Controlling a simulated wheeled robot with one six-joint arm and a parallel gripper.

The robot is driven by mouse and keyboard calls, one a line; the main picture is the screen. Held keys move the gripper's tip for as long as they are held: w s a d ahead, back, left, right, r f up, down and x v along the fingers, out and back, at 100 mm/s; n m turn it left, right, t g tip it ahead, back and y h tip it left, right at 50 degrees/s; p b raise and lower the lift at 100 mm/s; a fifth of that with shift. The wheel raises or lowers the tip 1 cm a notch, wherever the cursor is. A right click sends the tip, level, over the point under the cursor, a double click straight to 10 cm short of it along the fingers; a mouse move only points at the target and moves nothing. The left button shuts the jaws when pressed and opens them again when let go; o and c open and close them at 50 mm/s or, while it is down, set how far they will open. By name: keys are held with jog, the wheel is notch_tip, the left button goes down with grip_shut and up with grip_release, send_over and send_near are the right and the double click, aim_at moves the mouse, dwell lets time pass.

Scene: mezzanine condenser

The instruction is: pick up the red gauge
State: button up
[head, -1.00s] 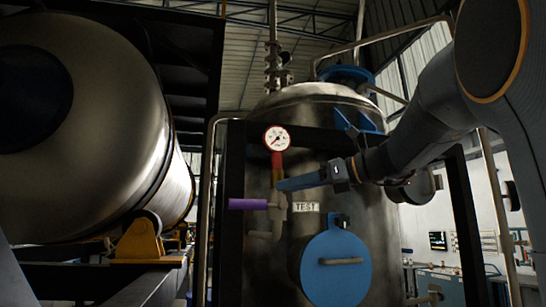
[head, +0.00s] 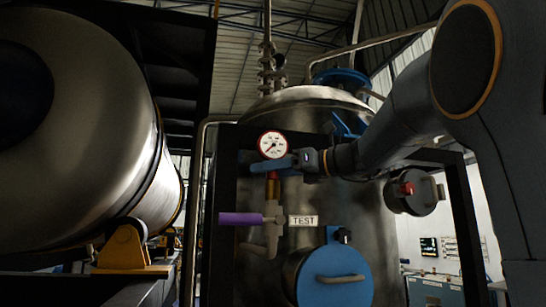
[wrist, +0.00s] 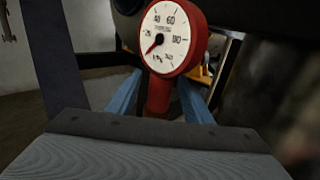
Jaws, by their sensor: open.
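The red gauge (head: 272,145) has a round white dial and a red stem. It stands upright on a brass fitting (head: 272,188) in front of the steel tank. My gripper (head: 266,165) is at the stem just below the dial, its blue fingers pointing left and hiding part of the stem. In the wrist view the gauge (wrist: 168,38) faces the camera. There the blue fingers of my gripper (wrist: 160,95) are apart, one on each side of the red stem (wrist: 159,95). I cannot tell whether they touch it.
Below the gauge are a valve with a purple handle (head: 240,219) and a TEST label (head: 303,221). A round blue cover (head: 335,278) with a handle is lower right. The steel tank (head: 300,105) stands close behind. A dark frame post (head: 222,225) is to the left.

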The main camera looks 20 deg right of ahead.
jog(key=shift+p+x, duration=0.3)
jog(key=shift+x, duration=1.05)
grip_shut()
jog(key=shift+r, duration=0.1)
